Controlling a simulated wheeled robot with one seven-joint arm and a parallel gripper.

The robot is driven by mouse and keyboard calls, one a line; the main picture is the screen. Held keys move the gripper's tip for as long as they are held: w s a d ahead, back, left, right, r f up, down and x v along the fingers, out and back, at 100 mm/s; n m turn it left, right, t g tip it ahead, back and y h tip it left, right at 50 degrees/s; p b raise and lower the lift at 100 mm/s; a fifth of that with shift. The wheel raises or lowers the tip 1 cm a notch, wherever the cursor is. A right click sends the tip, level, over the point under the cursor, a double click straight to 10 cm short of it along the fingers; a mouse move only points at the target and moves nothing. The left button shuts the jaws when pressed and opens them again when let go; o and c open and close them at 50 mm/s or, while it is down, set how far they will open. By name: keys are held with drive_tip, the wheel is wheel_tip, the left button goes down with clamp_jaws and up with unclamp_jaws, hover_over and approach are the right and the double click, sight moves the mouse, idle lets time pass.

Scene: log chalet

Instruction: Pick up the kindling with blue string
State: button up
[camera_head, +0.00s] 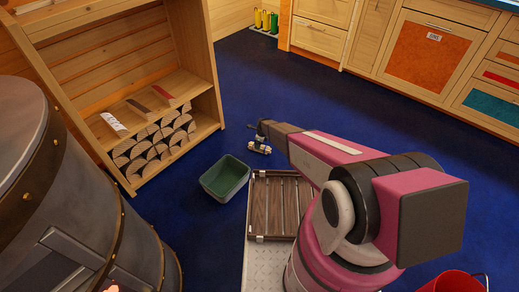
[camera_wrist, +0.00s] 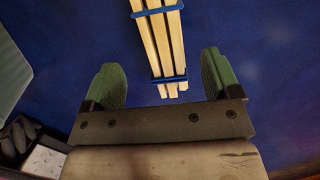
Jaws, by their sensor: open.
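The kindling with blue string (camera_wrist: 162,42) is a bundle of pale sticks with two blue bands, lying on the dark blue floor. In the wrist view it runs from the top edge down to between the green fingers. In the head view the small pale bundle (camera_head: 259,148) lies beside the end of my arm. My gripper (camera_wrist: 164,80) is open, with one finger on each side of the bundle's near end. I cannot tell the height gap between the fingers and the sticks. In the head view my gripper (camera_head: 264,131) is small and partly hidden by my arm.
A green tub (camera_head: 226,179) stands on the floor left of my arm. A wooden shelf with stacked split logs (camera_head: 150,140) is at the left. A large dark metal barrel-like body (camera_head: 70,200) is at the lower left. Wooden cabinets (camera_head: 430,55) line the back right. A red bucket (camera_head: 455,282) is at the lower right.

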drive_tip(key=shift+w+a+f, duration=0.1)
drive_tip(key=shift+w+f, duration=0.05)
drive_tip(key=shift+f, duration=1.2)
drive_tip(key=shift+w+a+f, duration=0.1)
drive_tip(key=shift+f, duration=1.2)
drive_tip(key=c, duration=1)
